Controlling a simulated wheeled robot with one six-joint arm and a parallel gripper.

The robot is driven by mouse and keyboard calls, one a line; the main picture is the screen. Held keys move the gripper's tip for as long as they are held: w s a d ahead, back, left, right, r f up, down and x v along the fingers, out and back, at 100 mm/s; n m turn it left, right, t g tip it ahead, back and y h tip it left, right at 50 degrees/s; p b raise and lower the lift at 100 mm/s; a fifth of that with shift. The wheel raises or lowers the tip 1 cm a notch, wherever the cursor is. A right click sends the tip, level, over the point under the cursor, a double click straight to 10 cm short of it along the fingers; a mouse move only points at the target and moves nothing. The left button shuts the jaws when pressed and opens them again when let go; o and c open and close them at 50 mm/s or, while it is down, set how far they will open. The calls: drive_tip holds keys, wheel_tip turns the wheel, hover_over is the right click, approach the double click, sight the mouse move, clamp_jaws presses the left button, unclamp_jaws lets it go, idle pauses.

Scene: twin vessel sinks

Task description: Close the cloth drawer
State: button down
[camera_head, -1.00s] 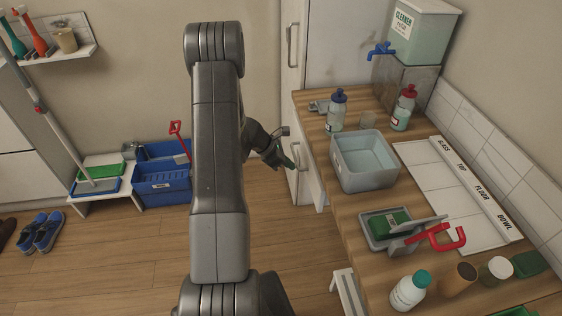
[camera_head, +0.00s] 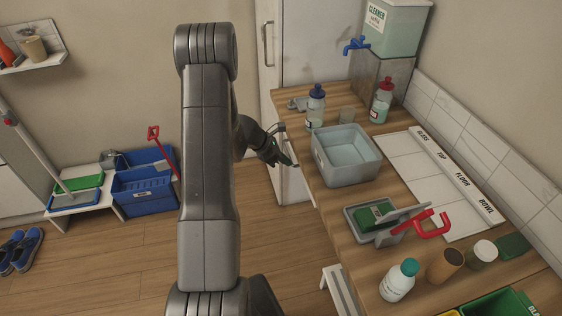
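A white front (camera_head: 293,187), which may be the cloth drawer, shows below the left edge of the wooden counter (camera_head: 325,207). Only a small part of it is visible, so how far it stands open cannot be told. My gripper (camera_head: 285,160) is at the counter's left edge, just above this white front in the picture. Its dark fingers point down and right. Whether they touch the front, and whether they are open or shut, is too small to tell. No cloth is visible in the drawer.
The counter holds a grey basin (camera_head: 345,170), a blue-capped bottle (camera_head: 315,108), a red-capped bottle (camera_head: 381,104) and a grey tray (camera_head: 353,232). A tall white cabinet (camera_head: 315,45) stands behind. A white stool (camera_head: 341,290) is below the counter. Open floor (camera_head: 150,250) lies left.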

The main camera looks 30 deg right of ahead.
drive_tip(key=a+f+v, duration=0.1)
drive_tip(key=a+v, duration=0.1)
drive_tip(key=v, duration=1.1)
drive_tip(key=shift+w+f, duration=0.2)
drive_tip(key=shift+f, duration=0.05)
drive_tip(key=shift+d, duration=0.1)
